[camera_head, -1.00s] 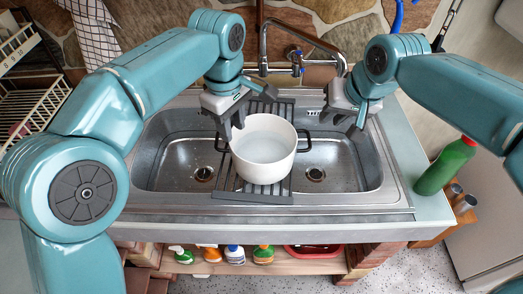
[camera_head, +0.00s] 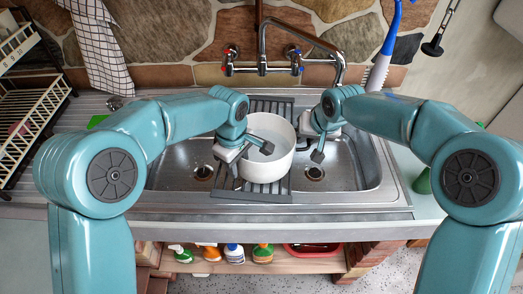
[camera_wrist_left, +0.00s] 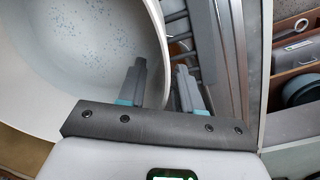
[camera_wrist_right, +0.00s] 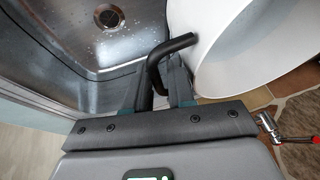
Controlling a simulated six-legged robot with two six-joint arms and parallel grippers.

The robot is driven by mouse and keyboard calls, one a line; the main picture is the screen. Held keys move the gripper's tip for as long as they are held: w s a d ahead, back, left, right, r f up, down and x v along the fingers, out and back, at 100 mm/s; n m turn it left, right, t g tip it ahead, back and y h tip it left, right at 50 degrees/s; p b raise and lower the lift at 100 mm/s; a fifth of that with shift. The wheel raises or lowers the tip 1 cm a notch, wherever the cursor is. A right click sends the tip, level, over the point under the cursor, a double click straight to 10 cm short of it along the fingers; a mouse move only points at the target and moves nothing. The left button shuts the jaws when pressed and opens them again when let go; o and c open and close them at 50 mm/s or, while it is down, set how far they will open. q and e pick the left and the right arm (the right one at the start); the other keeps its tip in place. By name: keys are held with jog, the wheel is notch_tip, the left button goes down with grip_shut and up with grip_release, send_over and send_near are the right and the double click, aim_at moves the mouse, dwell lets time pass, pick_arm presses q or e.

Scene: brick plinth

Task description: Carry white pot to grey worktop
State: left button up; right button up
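The white pot (camera_head: 275,168) stands upright on a dark slatted rack (camera_head: 240,196) across the middle of the double sink. Its inside is pale with bluish speckles in the left wrist view (camera_wrist_left: 85,50). My left gripper (camera_head: 250,162) is at the pot's left side, fingers apart; in the left wrist view one finger overlaps the pot wall, and no handle shows between them. My right gripper (camera_head: 312,140) is at the pot's right side. In the right wrist view a black handle (camera_wrist_right: 172,46) reaches between its parted fingers. A pale grey worktop (camera_head: 433,205) lies right of the sink.
A tap (camera_head: 263,45) rises behind the pot. A wire dish rack (camera_head: 25,120) stands at the left, and a blue-handled brush (camera_head: 385,50) at the back right. A green bottle (camera_head: 422,182) is partly hidden by my right arm. Bottles (camera_head: 235,252) stand on the shelf below.

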pick_arm(q)
jog(key=shift+w+d+f, duration=0.1)
jog(key=shift+w, duration=0.1)
pick_arm(e)
jog(key=shift+w+d+f, duration=0.15)
jog(key=shift+w, duration=0.05)
pick_arm(q)
jog(key=c, duration=0.5)
pick_arm(e)
grip_shut()
pick_arm(q)
grip_shut()
pick_arm(e)
jog(key=shift+s, duration=0.1)
pick_arm(q)
jog(key=shift+r, duration=0.2)
pick_arm(e)
jog(key=shift+r, duration=0.25)
